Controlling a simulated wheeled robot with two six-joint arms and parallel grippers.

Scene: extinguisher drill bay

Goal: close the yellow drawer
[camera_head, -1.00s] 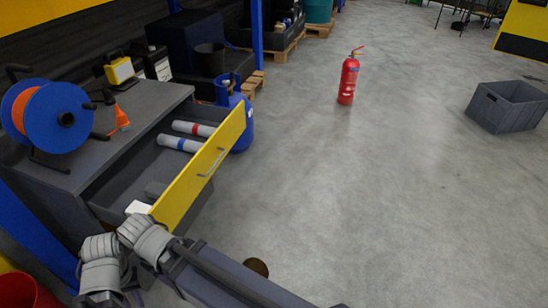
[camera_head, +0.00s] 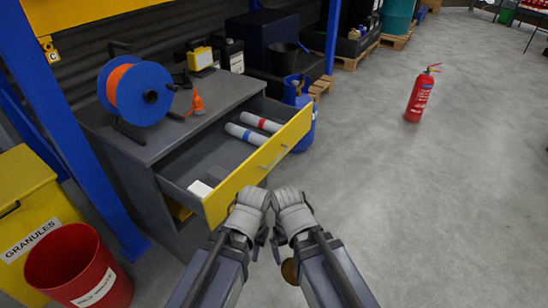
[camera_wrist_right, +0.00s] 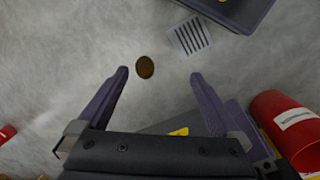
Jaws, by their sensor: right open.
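The yellow drawer (camera_head: 262,163) is pulled out of the grey cabinet (camera_head: 180,130), with a handle on its yellow front. In it lie two pale rolls, one with a red band (camera_head: 260,122) and one with a blue band (camera_head: 246,134), and a white block (camera_head: 200,189). My left gripper (camera_head: 258,238) is just in front of the drawer front's lower near part; I cannot tell whether it touches, and its jaws are not clear. My right gripper (camera_head: 277,244) is beside it, to the right. In the right wrist view it (camera_wrist_right: 158,75) is open and empty above the floor.
A blue cable reel (camera_head: 140,92) stands on the cabinet. A red bin (camera_head: 80,268) and a yellow granules box (camera_head: 35,215) are at left. A blue gas cylinder (camera_head: 306,128) stands behind the drawer's far end. A fire extinguisher (camera_head: 420,97) stands on the open floor at right.

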